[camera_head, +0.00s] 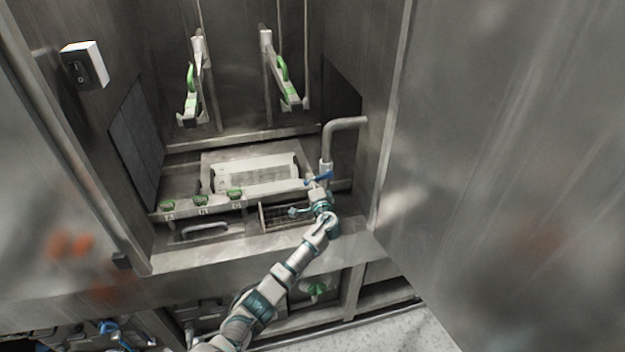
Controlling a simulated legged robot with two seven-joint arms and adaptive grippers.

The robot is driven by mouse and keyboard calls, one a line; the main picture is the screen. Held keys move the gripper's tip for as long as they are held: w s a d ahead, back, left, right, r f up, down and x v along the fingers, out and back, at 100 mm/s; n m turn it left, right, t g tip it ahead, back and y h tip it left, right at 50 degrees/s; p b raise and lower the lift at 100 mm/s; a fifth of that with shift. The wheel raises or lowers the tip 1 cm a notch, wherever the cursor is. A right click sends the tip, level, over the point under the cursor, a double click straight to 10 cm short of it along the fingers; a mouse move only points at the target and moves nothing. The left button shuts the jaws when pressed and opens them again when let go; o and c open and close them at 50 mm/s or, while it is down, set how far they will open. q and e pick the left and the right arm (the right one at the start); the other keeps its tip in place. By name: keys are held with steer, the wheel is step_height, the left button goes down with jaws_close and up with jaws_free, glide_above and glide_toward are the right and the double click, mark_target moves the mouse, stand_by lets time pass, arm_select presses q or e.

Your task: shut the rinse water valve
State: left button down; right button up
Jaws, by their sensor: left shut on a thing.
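The rinse water valve shows as a blue lever (321,178) at the foot of a bent grey pipe (327,145), at the right of the recessed bay. My left gripper (318,192) is at this lever, shut on it, with the arm reaching up from the lower left. The gripper covers the lower part of the valve, so the lever's exact angle is hard to tell. My right gripper is not in view.
A steel ledge carries several green knobs (201,200) left of my gripper. Two green-handled levers (190,90) (283,82) hang on the back wall. A switch box (85,65) is on the left wall. A large steel panel (510,180) bounds the right.

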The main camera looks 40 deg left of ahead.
arm_select(q)
steer(key=shift+r+m+p, duration=0.8)
steer(key=shift+m+p, duration=0.25)
steer(key=shift+m, duration=0.25)
steer(key=c, duration=1.1)
jaws_free()
steer(key=shift+f, duration=0.1)
steer(key=shift+o, duration=0.5)
steer(key=shift+w, duration=0.2)
steer(key=shift+s, duration=0.1)
steer(key=v, duration=1.1)
steer(key=shift+d, duration=0.4)
